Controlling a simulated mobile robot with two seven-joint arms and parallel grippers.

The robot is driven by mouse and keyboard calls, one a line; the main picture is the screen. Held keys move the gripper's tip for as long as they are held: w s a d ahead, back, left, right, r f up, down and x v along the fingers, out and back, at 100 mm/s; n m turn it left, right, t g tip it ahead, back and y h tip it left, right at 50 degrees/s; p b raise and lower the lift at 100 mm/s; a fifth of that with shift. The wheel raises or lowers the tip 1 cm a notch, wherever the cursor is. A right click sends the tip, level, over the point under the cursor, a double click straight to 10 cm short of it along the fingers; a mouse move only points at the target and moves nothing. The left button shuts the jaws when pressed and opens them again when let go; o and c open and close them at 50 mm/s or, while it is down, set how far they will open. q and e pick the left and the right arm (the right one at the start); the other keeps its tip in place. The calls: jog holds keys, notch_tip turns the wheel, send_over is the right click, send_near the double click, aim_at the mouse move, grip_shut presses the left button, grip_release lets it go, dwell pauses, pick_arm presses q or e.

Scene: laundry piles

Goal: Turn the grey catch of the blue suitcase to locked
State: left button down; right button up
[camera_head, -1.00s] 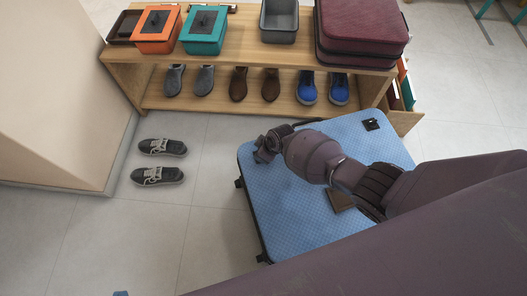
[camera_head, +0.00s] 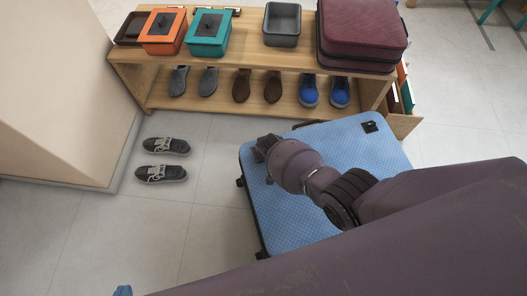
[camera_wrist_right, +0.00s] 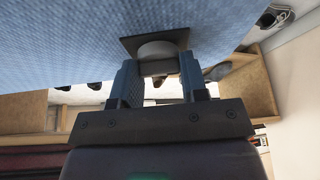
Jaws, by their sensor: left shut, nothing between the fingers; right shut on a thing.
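The blue suitcase (camera_head: 300,228) lies flat on the floor in the head view. The grey catch (camera_wrist_right: 157,50) is a round knob on a dark square plate on the suitcase, seen in the right wrist view. My right gripper (camera_wrist_right: 159,68) has one finger on each side of the knob and is shut on it. Whether the catch is locked, I cannot tell. Only the tip of my left gripper (camera_head: 122,291) shows at the bottom edge, shut and empty, away from the suitcase.
A wooden bench (camera_head: 240,59) behind the suitcase holds an orange box (camera_head: 163,44), a teal box (camera_head: 208,47), a grey bin (camera_head: 282,38) and a burgundy suitcase (camera_head: 360,32). Several shoes stand on its shelf. Dark sneakers (camera_head: 161,173) lie on open floor at left.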

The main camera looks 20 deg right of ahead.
jog(key=shift+m, duration=0.3)
jog(key=o, duration=0.9)
pick_arm(q)
jog(key=shift+r, duration=0.1)
pick_arm(e)
jog(key=shift+r, duration=0.2)
pick_arm(q)
jog(key=r+p, duration=0.1)
jog(key=p, duration=0.1)
jog(key=r+p, duration=0.1)
jog(key=p, duration=0.1)
jog(key=r+n+p, duration=0.1)
jog(key=p, duration=0.1)
jog(key=shift+s+a+r+p, duration=0.15)
jog(key=shift+s+a+p, duration=0.05)
jog(key=shift+s+p, duration=0.1)
pick_arm(e)
jog(key=v, duration=1)
jog(key=shift+s+a+r, duration=0.1)
jog(key=shift+s+r, duration=0.05)
pick_arm(q)
jog(key=shift+w+a+r, duration=0.1)
jog(key=shift+r, duration=0.15)
